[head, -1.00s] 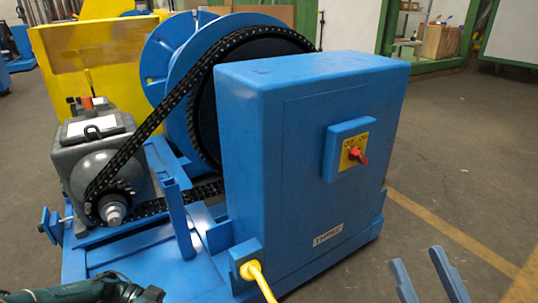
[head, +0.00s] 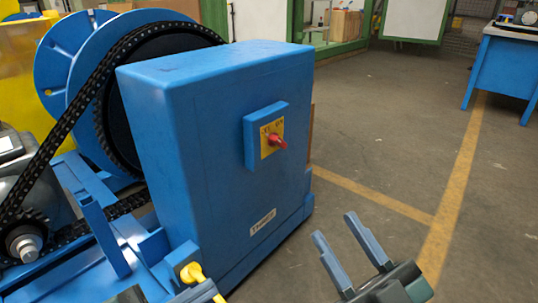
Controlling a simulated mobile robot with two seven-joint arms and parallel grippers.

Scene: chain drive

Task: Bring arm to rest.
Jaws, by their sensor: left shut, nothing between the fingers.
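My right gripper (head: 335,227) is in the lower right of the head view. Its two blue fingers point up and stand apart, with nothing between them. It is over the floor, to the right of the blue cabinet. The blue cabinet (head: 215,165) carries a red rotary switch (head: 277,141) on a yellow plate.
The chain (head: 62,128) runs around a large wheel beside a blue disc (head: 60,62) and a small sprocket by the grey motor (head: 22,185). A blue upright (head: 103,236) stands before it. Open floor (head: 375,150) lies right, with a blue table (head: 500,70) farther back.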

